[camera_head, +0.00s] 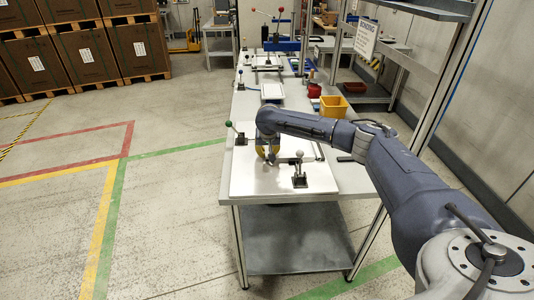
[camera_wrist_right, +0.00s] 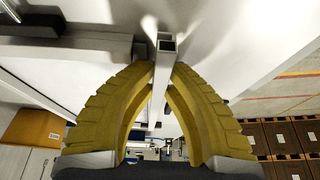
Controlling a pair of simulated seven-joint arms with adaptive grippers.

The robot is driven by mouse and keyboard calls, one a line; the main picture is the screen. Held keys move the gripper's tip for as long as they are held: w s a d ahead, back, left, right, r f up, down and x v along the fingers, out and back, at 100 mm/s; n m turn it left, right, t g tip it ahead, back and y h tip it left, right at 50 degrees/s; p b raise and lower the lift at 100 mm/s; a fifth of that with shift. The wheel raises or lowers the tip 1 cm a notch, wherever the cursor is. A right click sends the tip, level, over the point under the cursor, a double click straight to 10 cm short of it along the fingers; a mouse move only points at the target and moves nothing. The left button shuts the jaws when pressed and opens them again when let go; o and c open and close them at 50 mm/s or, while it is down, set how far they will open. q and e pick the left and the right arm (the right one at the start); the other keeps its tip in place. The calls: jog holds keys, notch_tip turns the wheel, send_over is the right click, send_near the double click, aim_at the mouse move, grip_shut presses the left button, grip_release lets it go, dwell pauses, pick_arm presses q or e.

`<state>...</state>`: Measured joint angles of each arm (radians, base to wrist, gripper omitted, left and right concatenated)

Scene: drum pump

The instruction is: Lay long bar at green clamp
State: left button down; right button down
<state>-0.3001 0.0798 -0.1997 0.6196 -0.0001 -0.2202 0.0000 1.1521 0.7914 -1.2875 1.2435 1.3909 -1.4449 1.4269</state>
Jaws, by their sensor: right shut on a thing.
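My right gripper (camera_head: 268,154) is low over the near end of the workbench, between two clamps. In the right wrist view its yellow fingers (camera_wrist_right: 163,88) are shut on a square hollow metal bar (camera_wrist_right: 160,84), seen end-on. In the head view the bar is mostly hidden by the gripper. The green-knobbed clamp (camera_head: 239,137) stands left of the gripper, its lever raised. A clamp with a pale knob (camera_head: 299,179) stands to the right and nearer. I cannot tell whether the bar touches the plate. My left gripper is not in view.
A pale plate (camera_head: 250,184) covers the near bench top. A metal rack post (camera_head: 440,95) rises on the right. The floor left of the bench is clear.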

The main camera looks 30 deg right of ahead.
jog(key=shift+s+f, duration=0.15)
jog(key=shift+f, duration=0.1)
jog(key=c, duration=1.5)
grip_release()
jog(key=shift+f, duration=0.15)
jog(key=shift+s, duration=0.1)
jog(key=v, duration=1.2)
jog(key=shift+r, duration=0.25)
